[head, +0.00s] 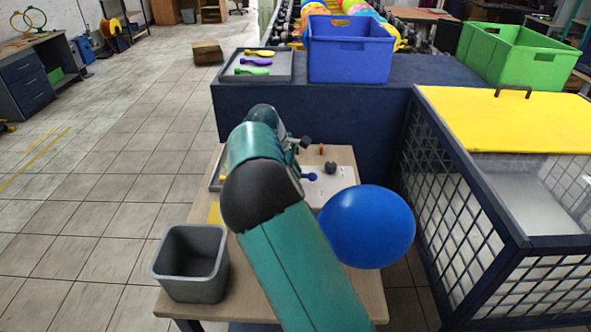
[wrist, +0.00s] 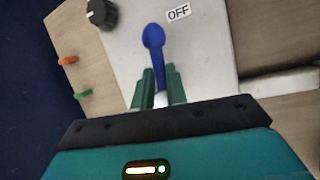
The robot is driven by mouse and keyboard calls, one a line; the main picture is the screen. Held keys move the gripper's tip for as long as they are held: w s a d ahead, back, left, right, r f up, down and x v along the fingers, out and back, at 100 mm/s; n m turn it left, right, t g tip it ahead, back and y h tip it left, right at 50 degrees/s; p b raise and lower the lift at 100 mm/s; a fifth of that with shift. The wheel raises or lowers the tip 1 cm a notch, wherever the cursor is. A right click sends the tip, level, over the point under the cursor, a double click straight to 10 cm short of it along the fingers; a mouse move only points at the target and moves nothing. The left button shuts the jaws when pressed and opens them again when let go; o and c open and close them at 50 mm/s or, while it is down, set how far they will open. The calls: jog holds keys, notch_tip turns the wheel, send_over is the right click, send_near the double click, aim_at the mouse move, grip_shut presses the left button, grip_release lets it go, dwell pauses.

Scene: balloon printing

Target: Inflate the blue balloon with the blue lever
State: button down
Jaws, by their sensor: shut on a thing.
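The blue lever (wrist: 153,40) has a round knob and a thin stem. It stands on a white panel (wrist: 200,48) beside an OFF label (wrist: 179,12). My gripper (wrist: 160,88) is shut on the lever's stem between its two green fingers. In the head view a bit of the blue lever (head: 309,177) shows past my arm, which hides most of my gripper. The blue balloon (head: 367,227) is large, round and swollen, at the right side of the wooden table (head: 270,305). Where it joins the device is hidden.
A black knob (wrist: 101,13) is on the panel. Orange (wrist: 68,60) and green (wrist: 83,95) pieces are beside it. A grey bin (head: 190,264) stands at the table's front left. A mesh cage (head: 470,240) is right of the balloon. Blue (head: 350,60) and green (head: 510,60) crates stand behind.

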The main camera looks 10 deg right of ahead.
jog(key=m, duration=0.1)
jog(key=m+g, duration=0.1)
jog(key=m, duration=0.1)
jog(key=shift+s+a+m+g, duration=0.25)
jog(key=shift+s+m+g, duration=0.1)
jog(key=shift+m+g, duration=0.05)
jog(key=m, duration=0.1)
jog(key=m+g, duration=0.1)
jog(key=m, duration=0.1)
jog(key=a+m, duration=0.1)
jog(key=shift+s+m+g+y, duration=0.3)
jog(key=shift+g+y, duration=0.1)
jog(key=m, duration=0.2)
jog(key=a+m+g+y, duration=0.1)
jog(key=m, duration=0.1)
jog(key=shift+m, duration=0.3)
jog(key=shift+a+r+m+g+y, duration=0.1)
jog(key=shift+a+m+g+y, duration=0.15)
jog(key=shift+m+y, duration=0.5)
jog(key=shift+a+m+g+y, duration=0.25)
jog(key=shift+m, duration=0.9)
jog(key=shift+a, duration=0.1)
jog(key=c, duration=1.4)
grip_release()
